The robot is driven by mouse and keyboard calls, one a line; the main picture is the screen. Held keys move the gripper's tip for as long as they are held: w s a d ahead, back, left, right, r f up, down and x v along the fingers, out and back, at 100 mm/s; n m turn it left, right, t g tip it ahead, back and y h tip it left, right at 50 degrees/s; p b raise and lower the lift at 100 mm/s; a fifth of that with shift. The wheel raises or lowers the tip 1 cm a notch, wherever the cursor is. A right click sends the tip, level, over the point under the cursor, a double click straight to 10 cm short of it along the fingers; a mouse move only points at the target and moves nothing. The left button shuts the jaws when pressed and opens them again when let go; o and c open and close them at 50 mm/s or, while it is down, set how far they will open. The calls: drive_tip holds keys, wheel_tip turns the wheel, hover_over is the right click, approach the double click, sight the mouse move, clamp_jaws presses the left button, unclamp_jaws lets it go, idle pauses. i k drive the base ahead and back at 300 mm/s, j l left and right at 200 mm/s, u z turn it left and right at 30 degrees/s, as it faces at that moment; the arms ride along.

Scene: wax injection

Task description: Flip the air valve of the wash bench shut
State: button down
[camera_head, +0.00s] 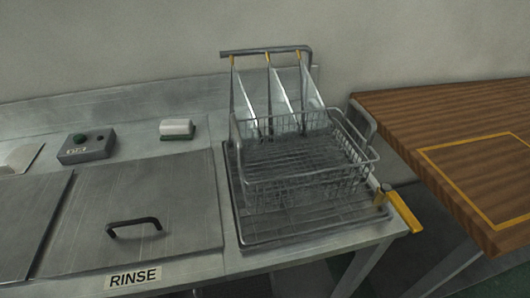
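The wash bench (205,262) is a grey metal counter across the left and middle of the head view. Its air valve, with a yellow lever handle (405,212), sits at the right front corner. A small brass-coloured valve body (381,196) shows beside the handle's upper end. The handle slants down to the right, past the bench's right edge. The picture does not clearly show which way the pipe under the handle runs. My gripper is not in view.
A wire basket (260,192) stands on a drain rack left of the valve. Behind it a rail (270,50) holds several hanging yellow-tipped pieces. A wooden table (440,180) stands to the right across a gap. A lid with a black handle (133,223) and a button box (87,146) lie left.

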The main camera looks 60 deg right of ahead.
sight(412, 222)
drive_tip(key=k+j+z, duration=0.2)
drive_tip(key=z, duration=0.15)
drive_tip(key=k+j+z, duration=0.3)
drive_tip(key=k+z, duration=0.35)
drive_tip(key=i+j, duration=0.1)
